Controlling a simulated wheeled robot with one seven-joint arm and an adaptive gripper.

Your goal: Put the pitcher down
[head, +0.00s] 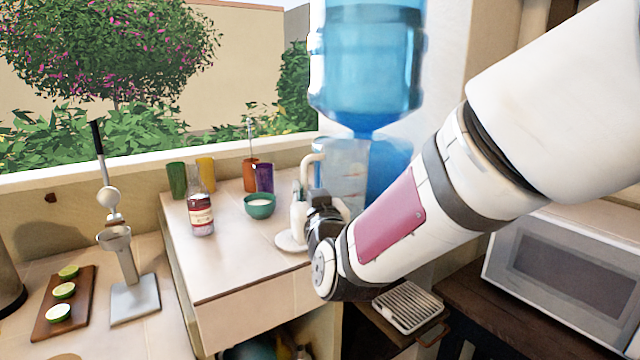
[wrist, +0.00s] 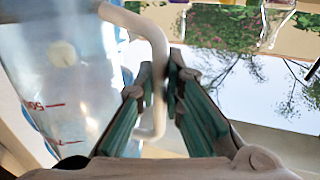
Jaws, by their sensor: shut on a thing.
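The clear pitcher (head: 345,162) with a pale handle (head: 306,168) is in front of the blue water bottle in the head view. In the wrist view the pitcher (wrist: 65,85) fills the left side, with red marks on its wall. My gripper (wrist: 160,88) is shut on the pitcher's handle (wrist: 157,45), which passes between the two fingers. In the head view my gripper (head: 322,215) is beside the right end of the tiled counter (head: 235,262). My arm hides the pitcher's base, so I cannot tell whether it touches anything.
A white bottle (head: 298,215) on a saucer (head: 288,241), a green bowl (head: 260,206), a labelled bottle (head: 201,212) and coloured cups stand on the counter. Its front left is clear. A water bottle (head: 367,65) is behind; a microwave (head: 560,270) is at right.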

